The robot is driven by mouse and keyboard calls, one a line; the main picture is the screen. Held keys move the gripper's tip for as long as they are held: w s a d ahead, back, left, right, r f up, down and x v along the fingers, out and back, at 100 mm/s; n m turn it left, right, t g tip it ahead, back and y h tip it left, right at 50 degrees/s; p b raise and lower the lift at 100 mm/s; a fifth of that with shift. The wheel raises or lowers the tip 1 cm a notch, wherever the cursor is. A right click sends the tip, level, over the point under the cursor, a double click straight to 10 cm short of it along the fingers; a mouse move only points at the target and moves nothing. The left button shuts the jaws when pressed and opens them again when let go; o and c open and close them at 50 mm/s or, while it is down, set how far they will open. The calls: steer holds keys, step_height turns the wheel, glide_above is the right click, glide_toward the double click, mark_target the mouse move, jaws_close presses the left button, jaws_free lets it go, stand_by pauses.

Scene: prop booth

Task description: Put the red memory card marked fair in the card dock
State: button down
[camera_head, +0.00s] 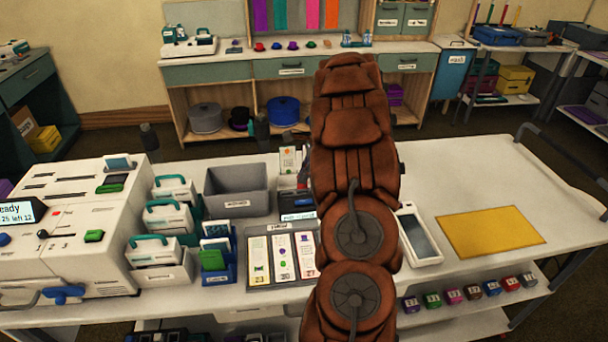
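I cannot make out a red memory card marked fair; no marking that small is readable. A dark device with a pale blue strip (298,216) stands on the white table, partly covered by my arm. I cannot tell whether it is the card dock. A row of several small coloured, labelled blocks sits on the shelf below the table, including a red one (509,283); I cannot tell what they are. My brown arm rises through the middle of the view and hides the table behind it. My gripper does not show clearly.
A white machine (85,230), white-and-teal boxes (165,221), a grey bin (236,192) and a tray of three printed cards (262,284) fill the table's left. Right of my arm are a white tablet-like device (419,236) and a yellow mat (490,231). The right end is clear.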

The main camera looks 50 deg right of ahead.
steer(key=shift+f, duration=0.5)
steer(key=shift+f, duration=0.35)
steer(key=shift+f, duration=0.6)
steer(key=c, duration=1.2)
jaws_free()
steer(key=shift+c, duration=0.2)
steer(key=v, duration=1.2)
steer(key=shift+a, duration=0.1)
